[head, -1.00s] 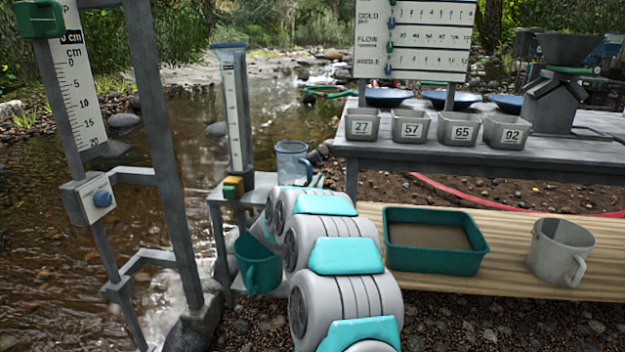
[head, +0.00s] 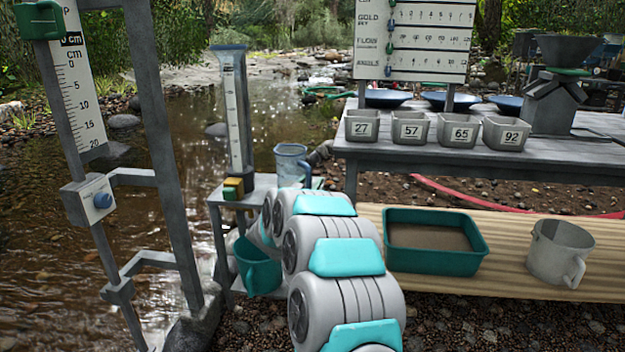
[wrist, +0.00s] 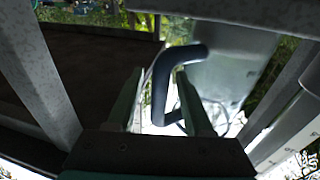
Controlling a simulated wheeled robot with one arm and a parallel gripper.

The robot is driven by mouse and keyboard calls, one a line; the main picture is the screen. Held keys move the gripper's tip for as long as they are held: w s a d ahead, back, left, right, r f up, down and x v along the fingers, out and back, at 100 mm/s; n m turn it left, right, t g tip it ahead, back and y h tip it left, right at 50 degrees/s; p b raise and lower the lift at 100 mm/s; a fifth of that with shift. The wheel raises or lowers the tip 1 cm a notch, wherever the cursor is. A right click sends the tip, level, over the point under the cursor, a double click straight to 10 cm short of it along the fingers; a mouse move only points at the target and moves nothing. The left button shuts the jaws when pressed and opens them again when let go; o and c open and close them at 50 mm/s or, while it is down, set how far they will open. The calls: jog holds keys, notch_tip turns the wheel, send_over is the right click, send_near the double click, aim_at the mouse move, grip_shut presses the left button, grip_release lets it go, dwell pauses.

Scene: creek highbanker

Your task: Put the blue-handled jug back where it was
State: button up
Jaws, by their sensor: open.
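The blue-handled jug (head: 291,164) is clear and bluish and stands upright at the right rear of the small grey stand (head: 262,181) in the head view. Its base is hidden behind my arm. In the wrist view its clear body (wrist: 228,65) is beyond my gripper at the upper right. Its dark blue handle (wrist: 159,92) lies between the two fingers. My gripper (wrist: 164,80) is open around the handle; whether a finger touches it I cannot tell. In the head view my arm hides my gripper.
A tall clear measuring tube (head: 234,110) stands on the stand's left. A teal tub (head: 437,262) and grey mug (head: 560,252) occupy the plank.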

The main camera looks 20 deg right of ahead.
jog(key=s+a+n+t+y, duration=0.1)
jog(key=s+a+n+y, duration=0.3)
jog(key=a, duration=0.7)
jog(key=s+a+n+y, duration=0.1)
jog(key=s+a+y, duration=0.5)
jog(key=a, duration=0.5)
jog(key=s+a+f+n+g+y, duration=0.25)
jog(key=s+a+y, duration=0.25)
jog(key=s+a, duration=0.3)
jog(key=s+f+n+g, duration=0.15)
jog(key=s+g, duration=0.25)
jog(key=s, duration=0.6)
jog(key=s+f+n+g, duration=0.1)
jog(key=s+f+g, duration=0.2)
jog(key=s, duration=0.8)
jog(key=s+d+g+h, duration=0.1)
jog(key=s+d+g, duration=0.2)
jog(key=s, duration=0.7)
jog(key=s+d+f+g, duration=0.1)
jog(key=s+d+g, duration=0.2)
jog(key=s, duration=0.8)
jog(key=shift+s+d+f+m+h+p, duration=0.2)
jog(key=shift+d+f+m+h+p, duration=0.05)
jog(key=shift+m+h+p, duration=0.2)
